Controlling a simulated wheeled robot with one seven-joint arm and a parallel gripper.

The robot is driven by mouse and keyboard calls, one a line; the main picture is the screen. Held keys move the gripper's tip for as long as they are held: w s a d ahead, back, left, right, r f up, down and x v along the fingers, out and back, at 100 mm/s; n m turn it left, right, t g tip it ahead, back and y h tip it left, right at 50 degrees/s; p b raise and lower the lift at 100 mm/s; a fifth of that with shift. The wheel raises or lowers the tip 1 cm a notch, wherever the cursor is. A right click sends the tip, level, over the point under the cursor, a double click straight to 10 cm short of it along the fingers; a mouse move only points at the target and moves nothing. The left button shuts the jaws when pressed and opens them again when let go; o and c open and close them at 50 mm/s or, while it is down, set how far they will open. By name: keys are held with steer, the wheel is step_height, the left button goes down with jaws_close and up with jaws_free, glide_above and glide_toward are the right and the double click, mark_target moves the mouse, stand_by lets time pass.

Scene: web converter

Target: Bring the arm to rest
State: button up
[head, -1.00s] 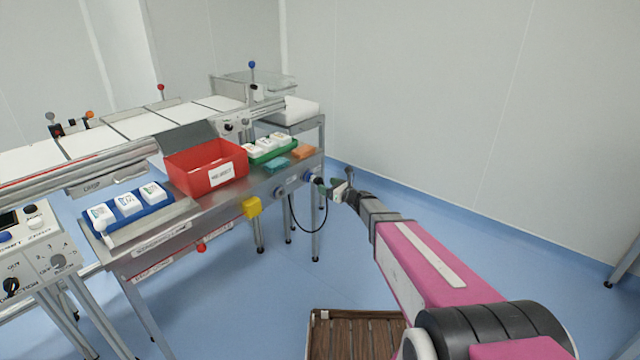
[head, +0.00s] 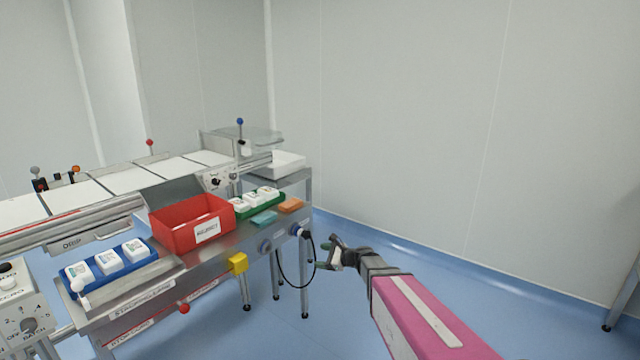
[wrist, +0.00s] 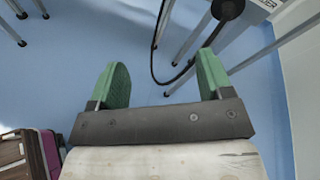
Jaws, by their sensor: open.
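My gripper (head: 328,254) is at the end of my pink arm, in the open space to the right of the steel machine bench in the head view. In the wrist view my gripper (wrist: 162,82) shows its two green fingers spread wide apart. Nothing is between them, only blue floor and a black cable beyond. My gripper appears apart from the bench.
The steel bench (head: 132,297) carries a red bin (head: 172,234), a blue tray (head: 139,262) and a green tray (head: 272,207) of white containers, and teal (head: 264,218) and orange (head: 291,205) blocks. A black cable (head: 284,277) hangs at its right end.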

steer(key=s+d+f+n+g+h, duration=0.1)
steer(key=s+d+n+g+h, duration=0.2)
steer(key=s+d+n+h, duration=0.3)
steer(key=s+d+f+n+g+h, duration=0.2)
steer(key=s+d+n+g+h, duration=0.2)
steer(key=s+d+n+h, duration=0.3)
steer(key=s+d+n, duration=0.4)
steer(key=s+n, duration=0.1)
steer(key=s, duration=0.4)
steer(key=shift+s+d, duration=0.25)
steer(key=shift+d, duration=0.15)
